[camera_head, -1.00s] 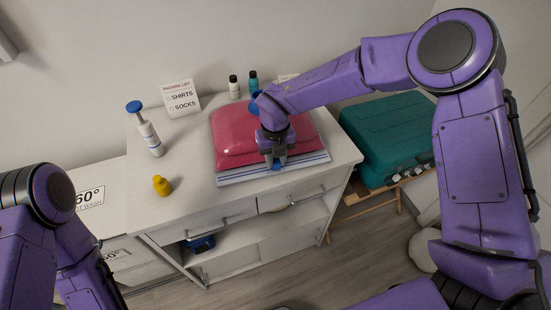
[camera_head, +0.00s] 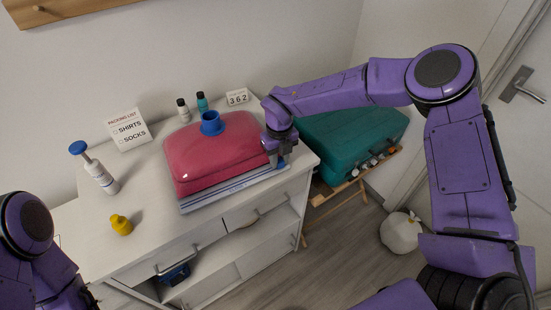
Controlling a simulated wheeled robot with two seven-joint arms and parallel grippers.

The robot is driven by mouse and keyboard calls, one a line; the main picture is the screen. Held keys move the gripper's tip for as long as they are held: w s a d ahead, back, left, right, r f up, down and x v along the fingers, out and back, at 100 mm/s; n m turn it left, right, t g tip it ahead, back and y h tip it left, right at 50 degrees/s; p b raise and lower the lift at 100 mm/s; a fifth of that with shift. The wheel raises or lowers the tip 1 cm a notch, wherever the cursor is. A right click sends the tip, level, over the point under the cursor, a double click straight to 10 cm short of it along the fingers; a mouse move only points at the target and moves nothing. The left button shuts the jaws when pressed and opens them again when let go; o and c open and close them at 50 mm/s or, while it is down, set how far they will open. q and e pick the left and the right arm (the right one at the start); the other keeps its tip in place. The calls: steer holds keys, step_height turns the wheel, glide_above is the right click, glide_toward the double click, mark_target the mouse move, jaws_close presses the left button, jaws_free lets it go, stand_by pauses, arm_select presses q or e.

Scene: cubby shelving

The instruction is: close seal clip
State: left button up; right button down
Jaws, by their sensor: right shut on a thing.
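The pink-red storage bag (camera_head: 215,156) lies puffed up on the white cabinet top, with a blue round valve (camera_head: 211,123) on its top. Its pale seal strip with blue lines (camera_head: 228,190) runs along the front edge. My right gripper (camera_head: 281,162) points down at the strip's right end. It is shut on what seems to be the seal clip, which its fingers mostly hide. My left arm shows at the lower left, but its gripper is out of view.
A white pump bottle (camera_head: 101,177), a yellow duck-like object (camera_head: 121,225), a packing list card (camera_head: 129,130), two small bottles and a number block (camera_head: 237,97) stand on the cabinet (camera_head: 140,235). A teal suitcase (camera_head: 350,145) sits on a rack at right.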

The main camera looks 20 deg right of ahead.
mark_target(280, 160)
steer(key=c, duration=0.9)
jaws_free()
steer(key=shift+r, duration=0.1)
steer(key=shift+r, duration=0.35)
step_height(280, 160, up, 10)
steer(key=shift+f+b, duration=0.15)
steer(key=shift+b, duration=1.05)
